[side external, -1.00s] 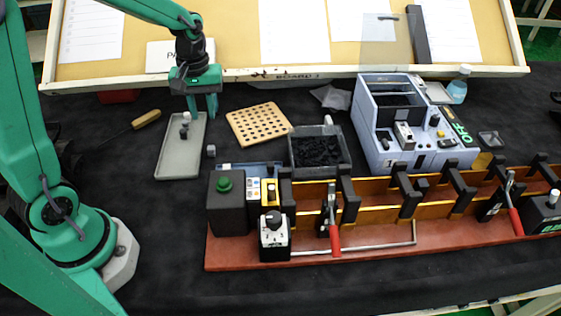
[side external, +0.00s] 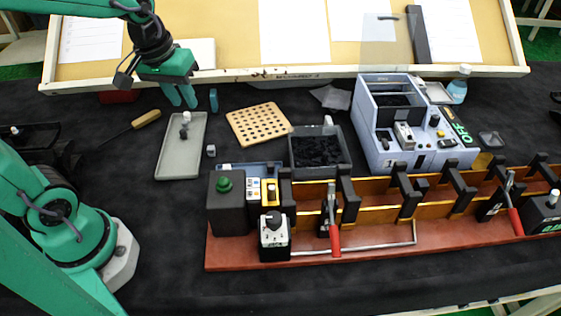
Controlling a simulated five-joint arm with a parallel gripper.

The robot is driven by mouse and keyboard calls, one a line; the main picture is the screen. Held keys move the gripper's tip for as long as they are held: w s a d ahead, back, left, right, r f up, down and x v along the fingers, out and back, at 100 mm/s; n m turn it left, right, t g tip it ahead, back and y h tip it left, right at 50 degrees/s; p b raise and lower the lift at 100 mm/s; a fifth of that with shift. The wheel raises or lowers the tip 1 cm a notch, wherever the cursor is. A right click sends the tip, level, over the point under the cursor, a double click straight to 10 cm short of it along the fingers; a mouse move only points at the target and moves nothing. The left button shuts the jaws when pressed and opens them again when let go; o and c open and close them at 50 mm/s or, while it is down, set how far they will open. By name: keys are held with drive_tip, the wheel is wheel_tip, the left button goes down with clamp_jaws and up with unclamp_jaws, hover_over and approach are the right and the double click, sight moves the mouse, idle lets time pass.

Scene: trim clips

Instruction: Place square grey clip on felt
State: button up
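A small square grey piece (side external: 211,150), which looks like the square grey clip, lies on the dark felt-like table cover (side external: 130,215), just right of the grey tray. Other small grey pieces (side external: 185,124) sit on the tray (side external: 178,163); their shapes are too small to tell. My gripper (side external: 182,104) is above and behind the tray's far end, apart from the square piece. Its two fingers point down with a gap between them, and I see nothing held.
A small teal upright piece (side external: 213,100) stands right of my gripper. A perforated wooden board (side external: 258,123), a bin of black material (side external: 320,151) and a blue-grey machine (side external: 405,135) are to the right. A clamp fixture (side external: 350,240) fills the front.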

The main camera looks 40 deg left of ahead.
drive_tip(key=s+d+r+m+t, duration=0.2)
drive_tip(key=s+r+m, duration=0.1)
drive_tip(key=s, duration=0.5)
drive_tip(key=shift+d+r+m+t, duration=0.2)
drive_tip(key=shift+r+m+t, duration=0.15)
drive_tip(key=shift+m, duration=0.45)
idle(0.5)
